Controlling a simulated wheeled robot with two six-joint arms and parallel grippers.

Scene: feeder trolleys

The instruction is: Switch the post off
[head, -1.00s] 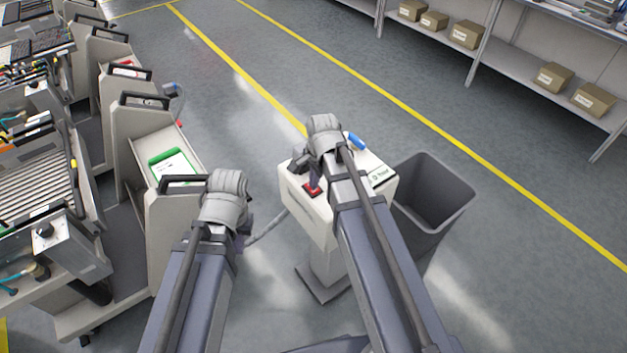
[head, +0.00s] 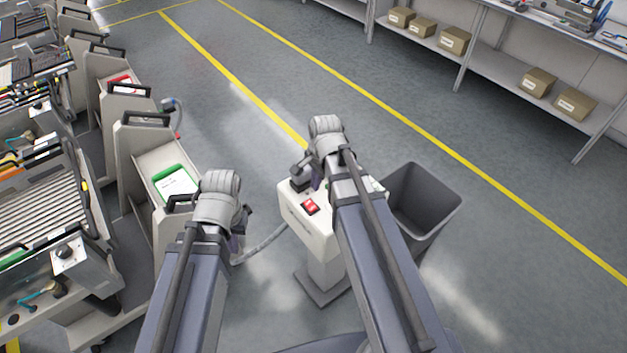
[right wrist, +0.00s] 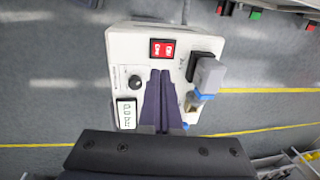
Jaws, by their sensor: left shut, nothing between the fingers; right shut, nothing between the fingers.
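The post is a white box (head: 296,223) on a pedestal. Its red rocker switch (head: 310,207) is in plain sight in the head view, and it also shows in the right wrist view (right wrist: 162,48) with white marks. I cannot tell which side is pressed. My right gripper (head: 317,182) is shut and empty over the box top. In the right wrist view its fingertips (right wrist: 160,73) end just short of the switch, beside a black knob (right wrist: 135,82); contact with the box is unclear. My left gripper (head: 240,232) is shut, partly hidden by its wrist, left of the post.
A black holder with a grey and blue item (right wrist: 207,75) and a white card (right wrist: 127,113) are on the box top. A grey bin (head: 425,205) stands right of the post. Trolleys (head: 145,150) line the left. Open floor lies behind the post.

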